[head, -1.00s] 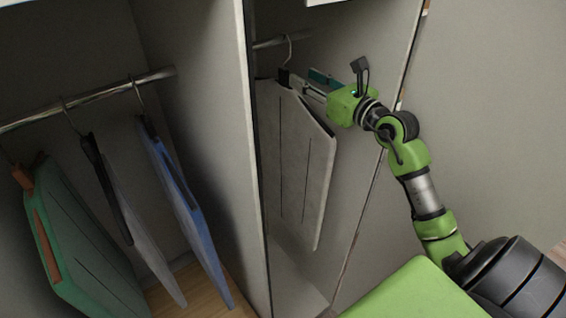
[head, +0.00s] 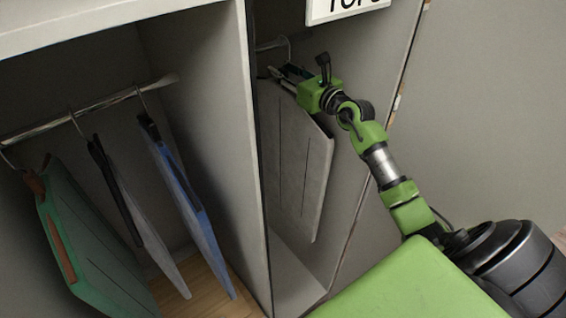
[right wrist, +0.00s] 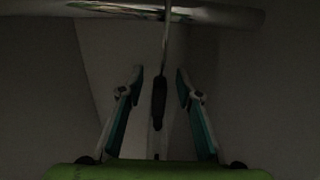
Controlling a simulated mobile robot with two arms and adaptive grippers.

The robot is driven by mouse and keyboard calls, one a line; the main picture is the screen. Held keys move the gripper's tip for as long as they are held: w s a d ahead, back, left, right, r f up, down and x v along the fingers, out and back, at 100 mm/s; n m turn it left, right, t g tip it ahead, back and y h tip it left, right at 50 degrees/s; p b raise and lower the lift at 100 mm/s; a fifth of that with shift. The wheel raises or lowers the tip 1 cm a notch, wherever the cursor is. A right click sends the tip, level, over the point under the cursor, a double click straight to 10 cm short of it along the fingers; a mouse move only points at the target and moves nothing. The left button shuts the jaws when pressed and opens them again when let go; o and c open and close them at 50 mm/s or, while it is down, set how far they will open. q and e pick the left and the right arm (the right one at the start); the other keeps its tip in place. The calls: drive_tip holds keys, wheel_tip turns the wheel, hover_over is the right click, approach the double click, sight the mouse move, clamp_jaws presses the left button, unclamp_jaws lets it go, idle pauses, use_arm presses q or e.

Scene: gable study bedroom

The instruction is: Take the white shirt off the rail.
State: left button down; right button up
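The white shirt (head: 300,165), a flat pale panel with dark lines, hangs in the right compartment from a hanger on a short rail (head: 266,46). My right gripper (head: 276,73) reaches in at the top of the shirt, by the hanger neck. The right wrist view shows the gripper (right wrist: 159,78) open, with its fingers on either side of the hanger's dark neck (right wrist: 158,104) and a gap on both sides. The hanger hook rises to the rail (right wrist: 205,13). The gripper covers part of the shirt's top in the head view. My left gripper is not in view.
The left compartment has its own rail (head: 90,112) with a green garment (head: 95,245), a grey one (head: 150,240) and a blue one (head: 188,208). A divider wall (head: 215,120) separates the compartments. A sign (head: 345,5) is above the right one.

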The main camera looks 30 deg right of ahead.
drive_tip(key=shift+s, duration=0.1)
clamp_jaws()
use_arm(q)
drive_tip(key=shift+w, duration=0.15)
use_arm(e)
drive_tip(key=shift+r, duration=0.1)
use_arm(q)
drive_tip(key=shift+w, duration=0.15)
use_arm(e)
drive_tip(key=shift+r, duration=0.15)
